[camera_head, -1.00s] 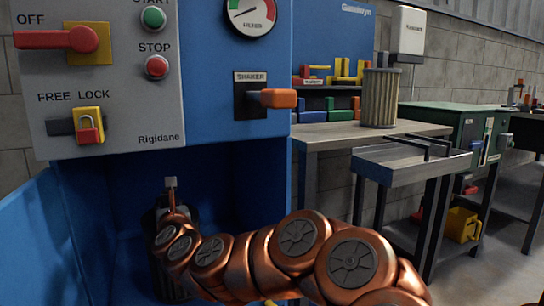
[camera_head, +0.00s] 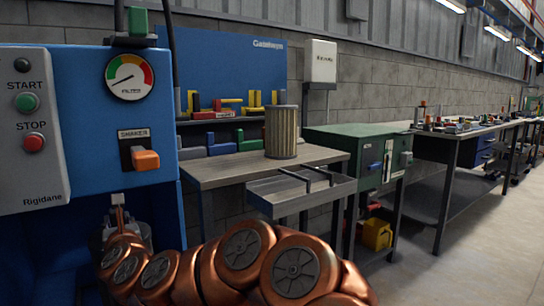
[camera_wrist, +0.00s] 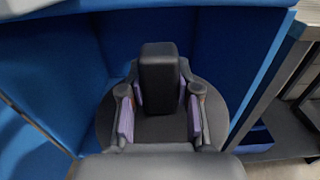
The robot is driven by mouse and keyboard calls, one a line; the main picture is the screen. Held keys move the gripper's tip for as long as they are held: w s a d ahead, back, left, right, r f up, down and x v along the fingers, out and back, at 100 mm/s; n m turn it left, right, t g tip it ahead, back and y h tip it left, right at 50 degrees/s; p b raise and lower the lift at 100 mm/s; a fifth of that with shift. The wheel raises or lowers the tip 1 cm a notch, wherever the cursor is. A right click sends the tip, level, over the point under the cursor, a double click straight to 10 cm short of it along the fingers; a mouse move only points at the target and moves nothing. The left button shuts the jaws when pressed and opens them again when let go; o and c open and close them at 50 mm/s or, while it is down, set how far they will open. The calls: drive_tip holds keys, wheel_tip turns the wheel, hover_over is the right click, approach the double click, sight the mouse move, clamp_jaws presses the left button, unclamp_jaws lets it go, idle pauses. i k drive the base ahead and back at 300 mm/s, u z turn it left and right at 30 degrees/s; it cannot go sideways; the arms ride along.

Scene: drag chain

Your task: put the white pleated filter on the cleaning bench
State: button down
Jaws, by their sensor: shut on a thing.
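My gripper (camera_wrist: 160,118) is shut on a black upright grip block (camera_wrist: 159,75) atop a round dark disc (camera_wrist: 155,128), with its purple-padded fingers either side. In the head view the held part (camera_head: 128,238) is small, greyish and partly behind my copper arm. Its sides are mostly hidden, so I cannot tell whether it is the white pleated filter. A tan pleated cylinder filter (camera_head: 281,133) stands upright on the wood-topped bench (camera_head: 225,172), well right of my gripper. I cannot tell which surface is the cleaning bench.
The blue machine (camera_head: 85,170) stands left, with an orange shaker handle (camera_head: 146,160); its blue walls (camera_wrist: 240,55) surround the held part. A grey tray (camera_head: 300,190) juts out before the bench. A green cabinet (camera_head: 345,140) stands beyond. Floor (camera_head: 450,255) is clear at right.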

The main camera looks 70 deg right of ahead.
sight(227, 165)
drive_tip(key=k, duration=0.35)
drive_tip(key=u, duration=1.15)
drive_tip(key=k, duration=2.3)
drive_tip(key=z, duration=0.65)
drive_tip(key=i, duration=1)
